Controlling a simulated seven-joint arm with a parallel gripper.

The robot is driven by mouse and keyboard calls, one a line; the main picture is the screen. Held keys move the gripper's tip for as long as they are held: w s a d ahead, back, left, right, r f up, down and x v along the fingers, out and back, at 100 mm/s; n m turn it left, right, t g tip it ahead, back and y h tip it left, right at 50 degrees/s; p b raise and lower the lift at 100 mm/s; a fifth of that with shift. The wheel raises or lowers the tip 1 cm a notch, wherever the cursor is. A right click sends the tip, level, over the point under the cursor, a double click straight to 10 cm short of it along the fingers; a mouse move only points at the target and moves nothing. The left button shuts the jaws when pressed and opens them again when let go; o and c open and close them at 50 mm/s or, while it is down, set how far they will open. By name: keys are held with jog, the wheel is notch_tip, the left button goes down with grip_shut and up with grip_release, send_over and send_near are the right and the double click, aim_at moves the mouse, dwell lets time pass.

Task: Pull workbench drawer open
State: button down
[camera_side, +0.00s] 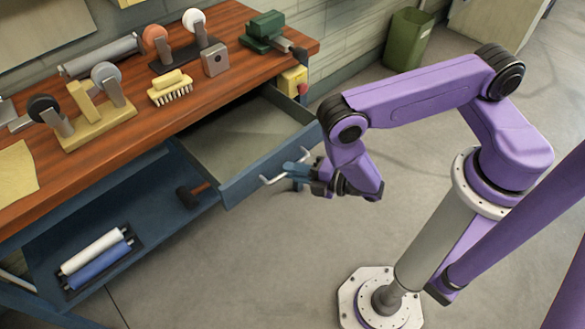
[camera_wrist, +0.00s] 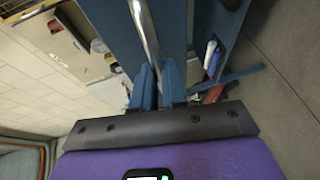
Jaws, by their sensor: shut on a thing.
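The blue workbench drawer (camera_side: 270,160) stands well out from under the wooden bench top, and its grey inside shows empty in the side view. A silver bar handle (camera_side: 270,181) runs along its front panel. My gripper (camera_side: 305,172) is at the middle of the handle, with its blue fingers shut around the bar. In the wrist view the silver handle (camera_wrist: 145,35) runs down between the two fingers of my gripper (camera_wrist: 156,85), in front of the blue drawer front (camera_wrist: 105,25). The exact finger contact is small in the side view.
The wooden bench top (camera_side: 220,95) holds several tools, a brush (camera_side: 171,88) and a green vise (camera_side: 267,32). A lower blue shelf (camera_side: 150,205) holds a mallet (camera_side: 190,196) and rolls (camera_side: 95,258). A green bin (camera_side: 408,40) stands behind. The floor before the drawer is clear.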

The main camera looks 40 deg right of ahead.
jog(key=c, duration=1.2)
grip_release()
jog(key=shift+o, duration=0.2)
jog(key=v, duration=0.7)
jog(key=shift+s, duration=0.2)
jog(key=shift+d+r, duration=0.1)
